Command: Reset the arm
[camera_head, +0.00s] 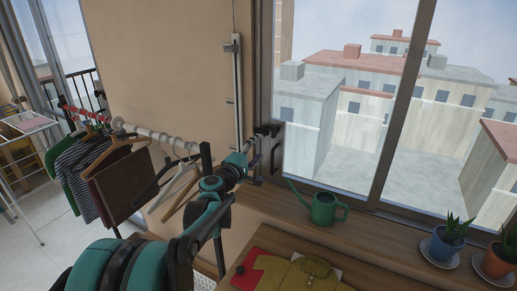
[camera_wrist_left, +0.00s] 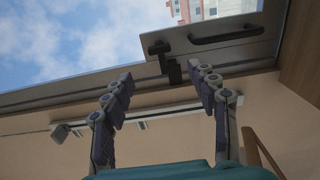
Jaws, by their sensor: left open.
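My left arm reaches up from the bottom of the head view, and my left gripper (camera_head: 262,137) is at its far end, beside the window frame's left edge. In the left wrist view its two fingers stand apart with nothing between them (camera_wrist_left: 163,82). A dark latch (camera_wrist_left: 165,58) on the window frame shows just beyond the fingertips, apart from them or touching; I cannot tell. A dark window handle (camera_wrist_left: 225,36) is above the right finger. The handle also shows in the head view (camera_head: 277,152). My right gripper is out of view.
A clothes rail (camera_head: 165,138) with garments and hangers stands left of my arm. A green watering can (camera_head: 324,208) and potted plants (camera_head: 449,240) stand on the wooden sill. A yellow garment (camera_head: 298,275) lies on a surface at the bottom.

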